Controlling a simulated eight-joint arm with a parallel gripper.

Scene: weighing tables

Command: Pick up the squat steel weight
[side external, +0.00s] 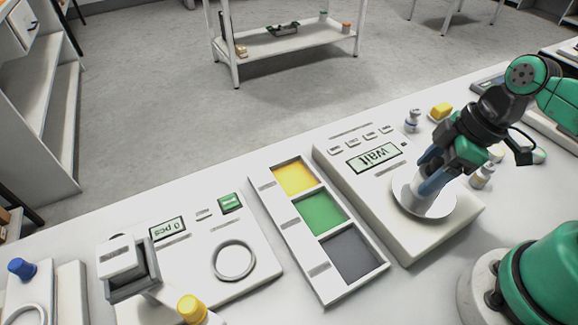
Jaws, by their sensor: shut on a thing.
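My gripper (428,182) points down over the round white pan (406,203) of the right-hand scale. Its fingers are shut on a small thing. The fingers hide most of that thing, so I cannot tell whether it is the squat steel weight, or whether it touches the pan. A small grey metal-looking weight with a knob (412,121) stands behind the scale, apart from my gripper. The right-hand scale's display (374,157) reads "wait".
A tray (262,197) with yellow, green and dark grey compartments lies left of the scale. A counting scale (199,285) with a ring (233,278) is further left. A yellow-capped item (191,308) stands in front.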

